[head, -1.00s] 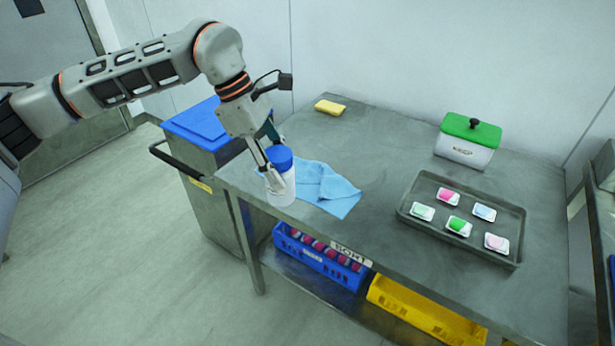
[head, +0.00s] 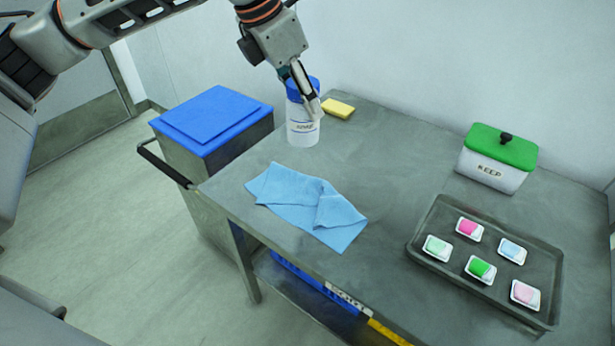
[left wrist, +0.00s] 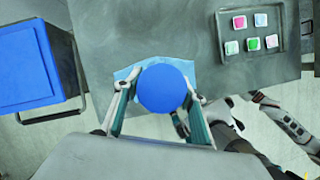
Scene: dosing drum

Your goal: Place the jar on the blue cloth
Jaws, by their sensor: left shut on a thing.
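The jar (head: 302,125) is white with a blue lid and a printed label, and looks upright. My left gripper (head: 311,104) is shut on it; its blue lid (left wrist: 163,88) shows between the fingers in the left wrist view. The jar looks raised above the table, with the blue cloth (head: 300,207) lower in the head view. In the left wrist view the cloth (left wrist: 126,73) shows below and around the lid, partly hidden by it. Parts of my right arm appear at the lower right there; its gripper's jaw state is unclear.
A grey tray (head: 424,255) with several small coloured packs lies at the right. A green-lidded white box (head: 490,168) and a yellow sponge (head: 338,108) stand on the table (head: 390,150). A blue-lidded bin (head: 215,115) is at the left. The table's middle is clear.

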